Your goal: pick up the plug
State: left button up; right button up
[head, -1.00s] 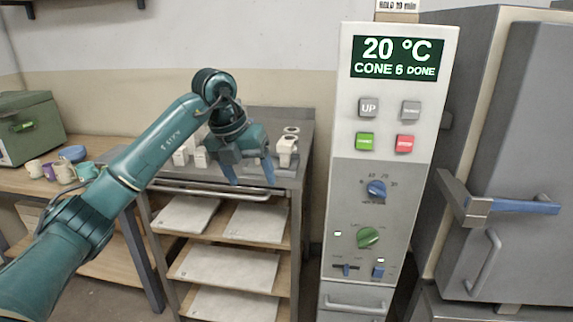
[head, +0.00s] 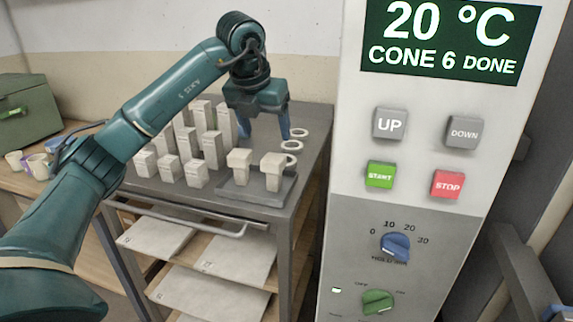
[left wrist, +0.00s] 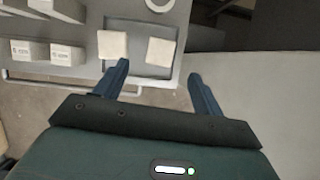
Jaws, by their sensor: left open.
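Two pale plugs with wide square heads on narrower stems stand upright side by side on a grey tray (head: 232,193) on the cart top: a left plug (head: 239,167) and a right plug (head: 272,172). In the left wrist view the left plug (left wrist: 112,44) and right plug (left wrist: 160,51) show from above, beyond the fingertips. My left gripper (head: 266,131) is open and empty, fingers pointing down, above the cart and appearing behind the plugs in the head view. In the left wrist view its fingers (left wrist: 158,72) are apart with nothing between them.
Several pale upright blocks (head: 196,173) stand left of the plugs, close to the tray. Rings (head: 291,146) lie at the cart's right back. A handle rail (head: 190,222) runs along the cart's front. The kiln control panel (head: 410,212) rises at the right.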

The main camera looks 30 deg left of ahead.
aim_at(273, 158)
pick_arm(q)
jog(key=x, duration=0.7)
jog(key=shift+s, duration=0.2)
jog(key=shift+x, duration=2.9)
jog(key=shift+d, duration=0.15)
jog(key=shift+c, duration=0.6)
jog(key=c, duration=1)
